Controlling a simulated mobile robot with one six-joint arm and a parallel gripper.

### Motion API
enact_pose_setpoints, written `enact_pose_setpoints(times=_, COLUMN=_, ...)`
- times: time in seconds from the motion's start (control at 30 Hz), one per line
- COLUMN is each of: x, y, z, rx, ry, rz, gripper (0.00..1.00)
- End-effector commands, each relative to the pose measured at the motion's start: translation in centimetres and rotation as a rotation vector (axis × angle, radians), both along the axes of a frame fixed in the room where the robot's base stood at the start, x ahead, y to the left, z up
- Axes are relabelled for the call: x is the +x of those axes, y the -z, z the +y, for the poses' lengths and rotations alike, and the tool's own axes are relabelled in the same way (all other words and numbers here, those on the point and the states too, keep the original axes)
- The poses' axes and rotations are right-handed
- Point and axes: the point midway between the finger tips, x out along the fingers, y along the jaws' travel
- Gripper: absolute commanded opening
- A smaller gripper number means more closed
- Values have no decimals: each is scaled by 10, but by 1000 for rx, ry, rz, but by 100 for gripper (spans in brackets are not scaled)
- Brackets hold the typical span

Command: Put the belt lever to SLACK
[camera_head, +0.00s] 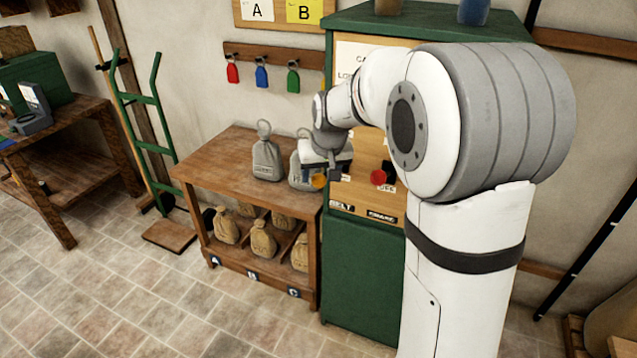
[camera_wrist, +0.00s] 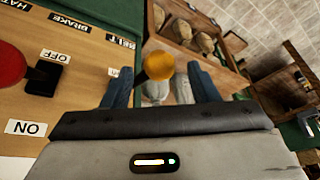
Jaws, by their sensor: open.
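The belt lever shows as a round orange knob (camera_wrist: 157,65) in the wrist view, beside the edge of the wooden panel (camera_wrist: 75,105) and below the BELT label (camera_wrist: 121,41). In the head view the knob (camera_head: 318,182) is just under my gripper (camera_head: 327,168). My gripper (camera_wrist: 162,74) is open, with its two blue-grey fingers either side of the knob in the wrist view. Gaps show on both sides, and I cannot tell its depth relative to the fingertips. A small white label (camera_wrist: 115,71) by the panel edge is unreadable.
A red knob (camera_head: 378,177) on a black lever (camera_wrist: 43,78) is on the same panel, near OFF and ON labels. Grey sacks (camera_head: 267,158) stand on the wooden bench (camera_head: 215,160) at left, close to my gripper. The green cabinet (camera_head: 350,270) bears the panel.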

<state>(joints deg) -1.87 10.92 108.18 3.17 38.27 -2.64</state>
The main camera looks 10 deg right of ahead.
Motion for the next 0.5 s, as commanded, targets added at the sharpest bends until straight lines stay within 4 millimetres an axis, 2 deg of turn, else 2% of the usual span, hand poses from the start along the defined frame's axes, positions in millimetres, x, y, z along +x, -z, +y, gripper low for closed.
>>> enact_pose_setpoints(times=0.2, x=13, y=35, z=2, rx=1, ry=1, rz=6, gripper=54)
enact_pose_setpoints(times=0.3, x=18, y=46, z=2, rx=2, ry=2, rz=5, gripper=54)
enact_pose_setpoints(times=0.5, x=22, y=55, z=3, rx=2, ry=2, rz=3, gripper=54)
